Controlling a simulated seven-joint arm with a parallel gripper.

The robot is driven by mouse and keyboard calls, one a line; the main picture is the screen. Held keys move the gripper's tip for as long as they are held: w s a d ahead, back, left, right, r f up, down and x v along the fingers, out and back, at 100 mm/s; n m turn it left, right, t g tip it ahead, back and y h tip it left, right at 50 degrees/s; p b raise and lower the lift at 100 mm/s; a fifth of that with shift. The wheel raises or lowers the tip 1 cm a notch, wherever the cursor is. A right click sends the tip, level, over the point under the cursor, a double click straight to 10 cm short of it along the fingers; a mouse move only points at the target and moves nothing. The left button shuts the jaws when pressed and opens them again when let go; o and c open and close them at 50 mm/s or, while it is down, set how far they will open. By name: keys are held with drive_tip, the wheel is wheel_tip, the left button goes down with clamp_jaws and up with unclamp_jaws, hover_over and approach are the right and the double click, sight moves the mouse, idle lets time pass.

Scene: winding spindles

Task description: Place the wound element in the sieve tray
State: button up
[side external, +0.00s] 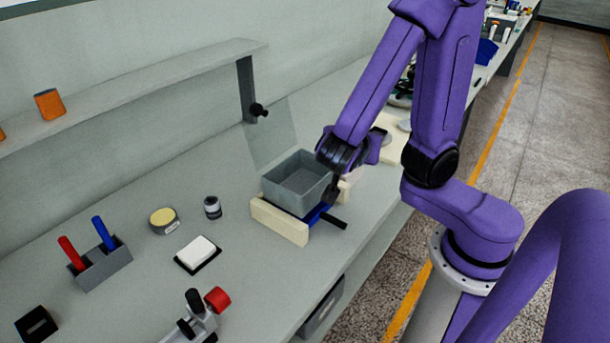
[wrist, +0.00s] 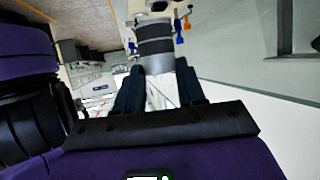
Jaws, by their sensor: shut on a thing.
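The grey open box that I take as the sieve tray (side external: 279,194) sits on a blue base between cream blocks in the side view. My gripper (side external: 334,186) points down at the right side of the tray, close to its wall. In the wrist view, my gripper (wrist: 159,84) has its dark fingers on both sides of a pale piece. A banded grey cylinder (wrist: 155,45), probably the wound element, shows just beyond the fingertips, in line with that piece. In the side view the held thing is mostly hidden by the gripper, and the tray looks empty.
A clear upright panel (side external: 271,135) stands behind the tray. A black bar (side external: 333,222) sticks out at its front right. A yellow-topped tin (side external: 163,220), a small dark jar (side external: 212,207), a white block (side external: 197,252) and a pen holder (side external: 103,265) stand left.

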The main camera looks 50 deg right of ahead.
drive_tip(key=w+f, duration=0.3)
drive_tip(key=w, duration=0.1)
drive_tip(key=w+f, duration=0.3)
drive_tip(key=w, duration=0.1)
drive_tip(key=w+f, duration=0.3)
drive_tip(key=w, duration=0.1)
drive_tip(key=shift+w+d+f, duration=0.1)
drive_tip(key=shift+w+d, duration=0.1)
drive_tip(key=shift+d, duration=0.1)
drive_tip(key=shift+f, duration=1.6)
drive_tip(key=shift+f, duration=0.15)
drive_tip(key=o, duration=0.8)
